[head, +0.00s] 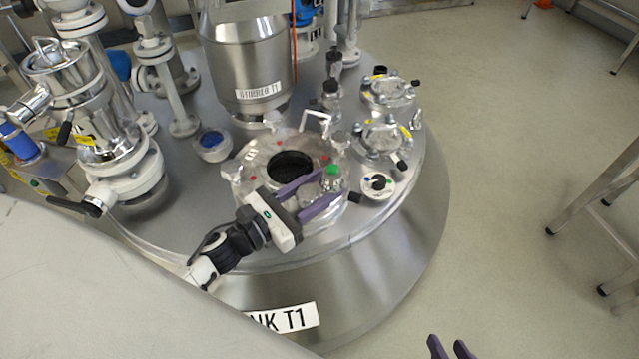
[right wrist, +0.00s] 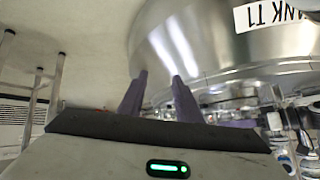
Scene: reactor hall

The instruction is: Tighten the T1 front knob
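The tank T1 lid (head: 190,230) carries a round hatch (head: 262,152) with a dark window. A clear knob with a green top (head: 333,170) stands at the hatch's right rim. My left gripper (head: 334,183), its arm coming from the lower left, reaches over the hatch's front. Its purple fingers are apart, with the knob close to and seemingly between their tips. Contact is not clear. My right gripper (head: 450,347) shows only its fingertips at the bottom edge. In the right wrist view (right wrist: 158,77) its fingers are apart and empty, beside the tank's side.
The stirrer vessel (head: 245,60) rises behind the hatch. Flanged ports (head: 385,138) stand right of it, and pipework (head: 100,165) stands left. The tank label (head: 284,318) is on the front side. Metal table legs (head: 605,230) stand at far right. The floor between is clear.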

